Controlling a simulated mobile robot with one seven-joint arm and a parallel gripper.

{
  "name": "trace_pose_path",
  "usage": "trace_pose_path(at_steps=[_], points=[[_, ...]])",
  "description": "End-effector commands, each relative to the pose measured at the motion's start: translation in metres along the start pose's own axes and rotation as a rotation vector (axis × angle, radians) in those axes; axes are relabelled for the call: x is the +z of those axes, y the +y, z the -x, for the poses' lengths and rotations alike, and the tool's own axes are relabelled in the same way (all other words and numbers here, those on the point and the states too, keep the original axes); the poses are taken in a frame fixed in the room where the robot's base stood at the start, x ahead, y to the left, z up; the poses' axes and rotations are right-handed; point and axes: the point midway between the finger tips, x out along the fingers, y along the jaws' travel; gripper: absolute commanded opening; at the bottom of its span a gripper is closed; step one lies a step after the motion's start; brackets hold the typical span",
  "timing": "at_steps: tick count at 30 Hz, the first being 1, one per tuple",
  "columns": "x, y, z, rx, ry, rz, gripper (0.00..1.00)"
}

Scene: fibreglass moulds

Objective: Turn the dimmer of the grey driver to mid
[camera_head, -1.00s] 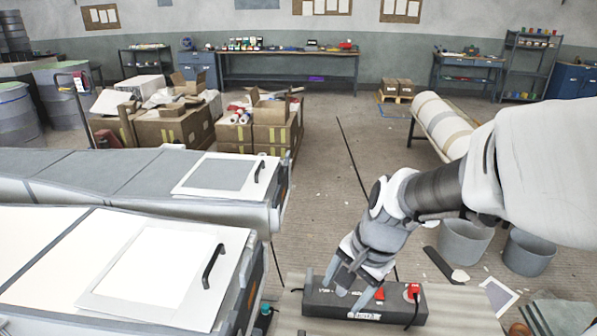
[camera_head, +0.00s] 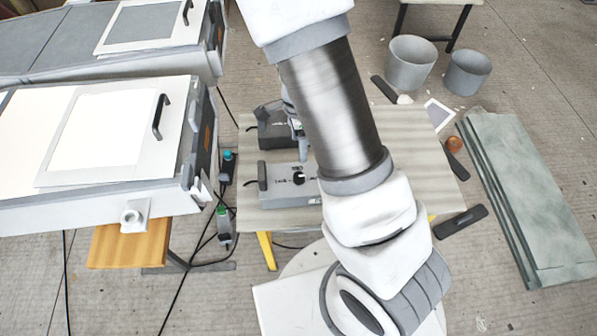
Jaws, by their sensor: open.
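The grey driver (camera_head: 274,192) is a light grey box lying on the wooden table, with a dark handle-like end at its left. Its dimmer is a round black knob (camera_head: 298,178) on the top face; the knob's pointer is too small to read. A darker driver box (camera_head: 270,122) sits just behind it. My gripper (camera_head: 297,140) shows only in part, with a grey finger pointing down near the back edge of the grey driver. It is open; my arm hides the rest, along with the right parts of both boxes.
The table (camera_head: 418,150) is bare to the right of my arm. Large white mould units (camera_head: 95,140) stand at the left, with cables hanging between. Grey buckets (camera_head: 411,64) and a stack of greenish sheets (camera_head: 520,190) are on the floor at right.

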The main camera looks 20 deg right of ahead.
Motion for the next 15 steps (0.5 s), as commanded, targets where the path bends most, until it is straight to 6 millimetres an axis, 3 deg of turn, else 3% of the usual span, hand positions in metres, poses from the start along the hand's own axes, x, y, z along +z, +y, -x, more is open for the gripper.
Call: trace_pose_path(at_steps=[3, 15], points=[[-0.001, 0.001, -0.031, 0.004, 0.001, -0.001, 0.73], [-0.001, 0.001, -0.115, 0.002, 0.000, -0.001, 0.73]])
